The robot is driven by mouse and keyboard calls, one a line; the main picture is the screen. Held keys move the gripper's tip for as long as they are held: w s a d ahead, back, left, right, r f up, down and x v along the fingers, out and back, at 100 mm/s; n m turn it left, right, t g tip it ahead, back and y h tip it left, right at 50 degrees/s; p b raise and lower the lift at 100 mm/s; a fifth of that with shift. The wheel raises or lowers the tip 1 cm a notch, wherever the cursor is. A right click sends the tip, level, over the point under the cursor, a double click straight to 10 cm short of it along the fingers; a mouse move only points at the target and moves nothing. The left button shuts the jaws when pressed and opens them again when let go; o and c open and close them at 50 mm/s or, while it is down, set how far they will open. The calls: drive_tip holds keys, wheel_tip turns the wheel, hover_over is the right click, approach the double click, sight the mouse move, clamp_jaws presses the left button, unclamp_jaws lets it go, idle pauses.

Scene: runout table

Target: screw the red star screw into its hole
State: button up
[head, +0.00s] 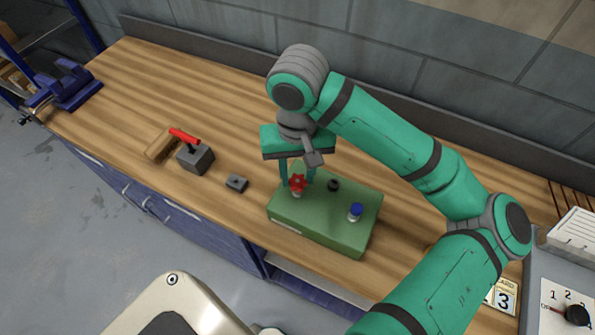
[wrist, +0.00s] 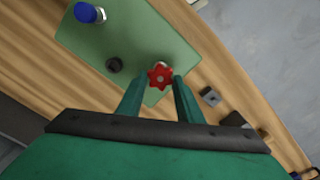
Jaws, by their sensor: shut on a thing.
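The red star screw (head: 298,182) stands upright at the left part of the green block (head: 325,235), on a pale collar. In the wrist view its star head (wrist: 160,76) sits between the two fingertips. My gripper (head: 297,178) reaches down from above and is shut on the star head. The screw's lower end and its hole are hidden under the head, so how deep it sits cannot be told.
A blue-capped screw (head: 355,212) and a black round knob or hole (head: 333,185) are close by on the block. A small grey block (head: 237,183), a red-handled grey box (head: 195,157) and a wooden piece (head: 161,145) lie left. A blue vise (head: 68,86) is at the far left.

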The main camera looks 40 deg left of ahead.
drive_tip(key=shift+w+d+m, duration=0.2)
drive_tip(key=shift+w+m, duration=0.05)
drive_tip(key=shift+m, duration=0.45)
drive_tip(key=shift+m, duration=1.2)
drive_tip(key=o, duration=1.2)
drive_tip(key=shift+s, duration=0.1)
